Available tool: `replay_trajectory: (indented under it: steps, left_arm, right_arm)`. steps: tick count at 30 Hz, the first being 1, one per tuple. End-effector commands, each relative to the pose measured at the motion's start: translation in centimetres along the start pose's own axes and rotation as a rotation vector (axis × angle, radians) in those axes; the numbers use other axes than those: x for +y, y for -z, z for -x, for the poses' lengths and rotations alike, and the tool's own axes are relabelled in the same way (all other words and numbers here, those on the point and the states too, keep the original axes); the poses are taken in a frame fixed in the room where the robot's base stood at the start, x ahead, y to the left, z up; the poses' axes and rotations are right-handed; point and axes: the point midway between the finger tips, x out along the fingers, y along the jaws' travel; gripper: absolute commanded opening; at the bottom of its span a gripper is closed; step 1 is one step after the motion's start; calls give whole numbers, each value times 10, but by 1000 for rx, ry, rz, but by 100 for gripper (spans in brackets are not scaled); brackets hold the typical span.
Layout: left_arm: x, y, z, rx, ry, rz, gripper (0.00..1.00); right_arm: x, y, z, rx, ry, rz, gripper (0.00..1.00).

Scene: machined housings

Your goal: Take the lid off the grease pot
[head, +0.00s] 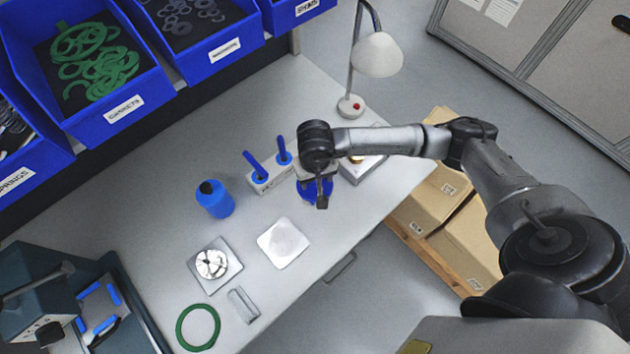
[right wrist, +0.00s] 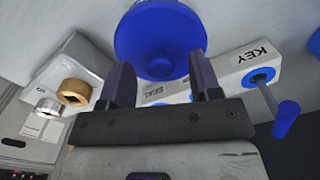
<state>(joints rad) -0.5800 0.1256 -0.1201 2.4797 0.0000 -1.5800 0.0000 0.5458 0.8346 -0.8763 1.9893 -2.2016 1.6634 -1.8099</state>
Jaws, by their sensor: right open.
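The grease pot's blue round lid (right wrist: 160,28) with a small knob shows at the top middle of the right wrist view. In the head view a blue part of the pot (head: 303,193) shows below my right gripper (head: 322,198), which hides most of it. My right gripper (right wrist: 161,82) is open and empty. In the wrist view its two fingers appear on either side of the knob, apart from it. I cannot tell the exact height between fingertips and knob. My left gripper is not in view.
A white tool block (head: 262,184) with blue-handled tools stands close left of the pot. A pale box with metal rings (right wrist: 75,70) stands on its other side.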

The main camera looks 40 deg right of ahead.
Motion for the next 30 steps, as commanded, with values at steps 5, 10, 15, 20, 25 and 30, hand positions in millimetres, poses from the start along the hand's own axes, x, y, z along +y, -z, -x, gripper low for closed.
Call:
replay_trajectory:
  steps: [5, 10, 15, 20, 25, 30]
  left_arm:
    - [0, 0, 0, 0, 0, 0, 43]
    - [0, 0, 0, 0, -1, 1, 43]
    - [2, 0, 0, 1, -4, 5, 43]
    - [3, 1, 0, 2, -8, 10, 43]
    - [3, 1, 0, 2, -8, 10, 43]
    - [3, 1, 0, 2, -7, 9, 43]
  right_arm:
    - [0, 0, -12, 0, 0, 0, 58]
    - [0, 0, -12, 2, 0, 1, 58]
    - [0, 0, -12, 1, 0, 0, 49]
    - [0, 0, -12, 1, 0, 0, 34]
    - [0, 0, -12, 1, 0, 0, 17]
    - [0, 0, -12, 1, 0, 0, 6]
